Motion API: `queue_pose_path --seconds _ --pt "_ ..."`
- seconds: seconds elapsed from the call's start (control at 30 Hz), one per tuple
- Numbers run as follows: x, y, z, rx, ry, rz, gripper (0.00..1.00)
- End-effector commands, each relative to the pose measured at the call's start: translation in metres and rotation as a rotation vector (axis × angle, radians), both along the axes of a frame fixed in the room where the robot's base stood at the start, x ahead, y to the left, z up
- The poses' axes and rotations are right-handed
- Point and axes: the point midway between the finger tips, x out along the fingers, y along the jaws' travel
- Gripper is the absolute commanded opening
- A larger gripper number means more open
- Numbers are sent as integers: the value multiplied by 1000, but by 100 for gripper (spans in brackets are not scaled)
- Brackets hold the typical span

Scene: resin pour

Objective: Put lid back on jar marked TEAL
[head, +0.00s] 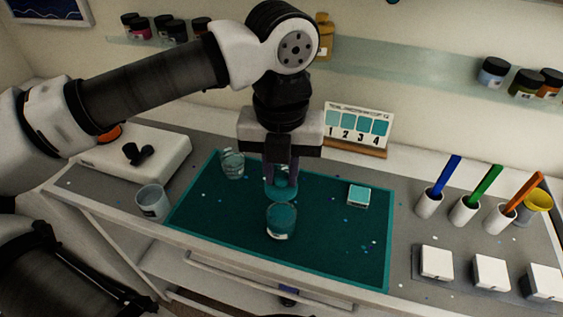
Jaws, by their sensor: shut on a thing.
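A small jar (281,222) with teal contents and a pale label stands upright on the dark teal mat (340,245). The label is too small to read. My gripper (282,183) points down just above and behind the jar. It is shut on a small teal round piece (282,194), which may be the lid; the fingers partly hide it. I cannot tell whether this piece touches the jar's rim.
A clear glass vessel (232,164) stands at the mat's back left. A small teal-topped block (359,195) lies to the right. A grey cup (152,202), white box (135,155), numbered swatch card (357,125) and tool holders (464,211) surround the mat.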

Motion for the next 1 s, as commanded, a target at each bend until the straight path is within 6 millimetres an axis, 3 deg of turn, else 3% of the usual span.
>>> queue_pose_path --seconds 0.5,1.0 --pt "0 0 -51 0 -1 2 1" --pt "0 0 -58 0 0 2 1"
